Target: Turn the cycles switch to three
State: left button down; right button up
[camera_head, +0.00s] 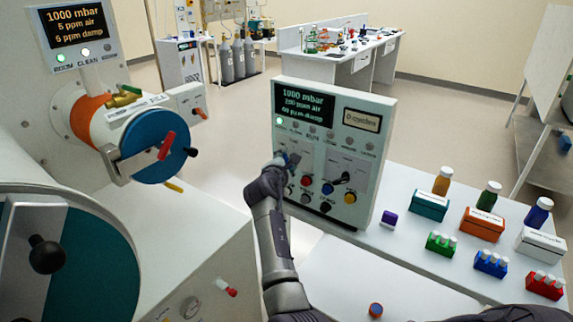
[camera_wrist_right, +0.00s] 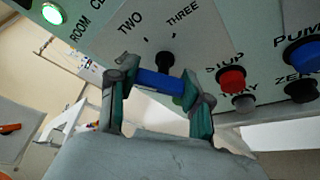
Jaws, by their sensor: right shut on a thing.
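The control panel (camera_head: 328,150) stands upright on the white bench. Its screen reads 1000 mbar, and a small display (camera_head: 362,120) seems to read 0 cycles. My right gripper (camera_head: 288,160) is at the panel's left switch and hides most of it in the head view. In the right wrist view the fingers of this gripper (camera_wrist_right: 160,84) are shut on the blue handle of the cycles switch (camera_wrist_right: 158,79). A black part of the switch shows just behind it, below the TWO and THREE labels. I cannot tell which mark it points to. My left gripper is not in view.
A red STOP button (camera_wrist_right: 232,78) and a blue PUMP button (camera_wrist_right: 308,56) sit close to the right of the switch. A second switch with a black handle (camera_head: 341,179) is on the panel. Bottles, boxes and vial racks (camera_head: 441,243) stand on the bench at right.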

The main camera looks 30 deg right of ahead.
jog(key=shift+f+m+t+b, duration=0.15)
jog(key=shift+m+t+b, duration=0.45)
jog(key=shift+m+b, duration=0.4)
jog(key=shift+b, duration=0.3)
jog(key=o, duration=1.2)
jog(key=shift+d, duration=0.1)
